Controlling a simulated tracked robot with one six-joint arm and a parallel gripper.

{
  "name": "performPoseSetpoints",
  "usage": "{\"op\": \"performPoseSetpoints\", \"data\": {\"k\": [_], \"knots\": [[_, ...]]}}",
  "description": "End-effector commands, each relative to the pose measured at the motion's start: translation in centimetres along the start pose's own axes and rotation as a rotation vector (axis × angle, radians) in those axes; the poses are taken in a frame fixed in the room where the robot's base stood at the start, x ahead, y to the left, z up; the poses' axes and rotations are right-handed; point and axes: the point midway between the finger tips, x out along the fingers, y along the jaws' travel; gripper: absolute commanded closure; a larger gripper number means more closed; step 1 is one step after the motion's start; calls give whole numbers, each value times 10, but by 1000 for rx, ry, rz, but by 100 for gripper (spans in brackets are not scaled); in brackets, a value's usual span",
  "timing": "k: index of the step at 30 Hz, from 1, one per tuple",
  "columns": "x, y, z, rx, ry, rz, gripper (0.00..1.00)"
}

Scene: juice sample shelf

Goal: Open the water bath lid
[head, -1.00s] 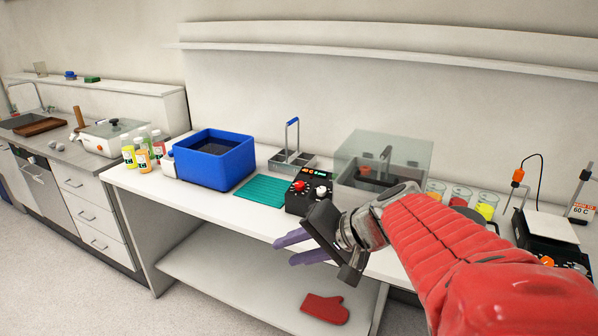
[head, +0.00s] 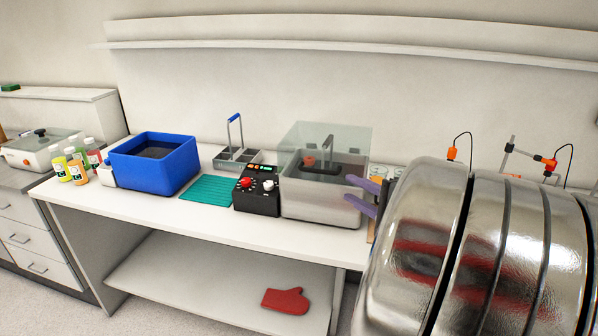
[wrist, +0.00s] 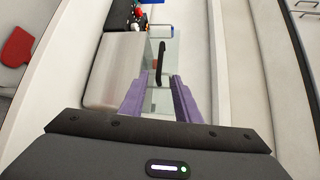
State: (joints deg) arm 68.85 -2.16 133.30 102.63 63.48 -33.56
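The water bath (head: 320,208) is a grey metal tank on the bench, with a black control box (head: 257,199) at its left. Its clear lid (head: 350,138) is over the tank and carries a black handle (head: 328,145). My gripper (head: 360,195) has two purple fingers, spread apart and empty, at the right side of the bath. In the wrist view my gripper (wrist: 157,85) shows the handle (wrist: 161,62) ahead, between the lines of the fingers. I cannot tell the exact gap from fingers to handle.
A blue tub (head: 155,175), a teal mat (head: 208,190) and a grey divided carrier (head: 236,158) stand left of the bath. A wall shelf (head: 300,45) runs above. A red mitt (head: 286,301) lies on the lower shelf.

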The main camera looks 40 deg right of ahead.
Motion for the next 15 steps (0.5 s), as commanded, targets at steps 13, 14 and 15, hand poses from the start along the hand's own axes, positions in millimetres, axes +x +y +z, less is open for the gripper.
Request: {"op": "performPoseSetpoints", "data": {"k": [13,14,15], "knots": [[10,0,2,0,-4,2,70],[12,0,2,-1,-5,2,70],[16,0,2,-1,-5,2,70]]}}
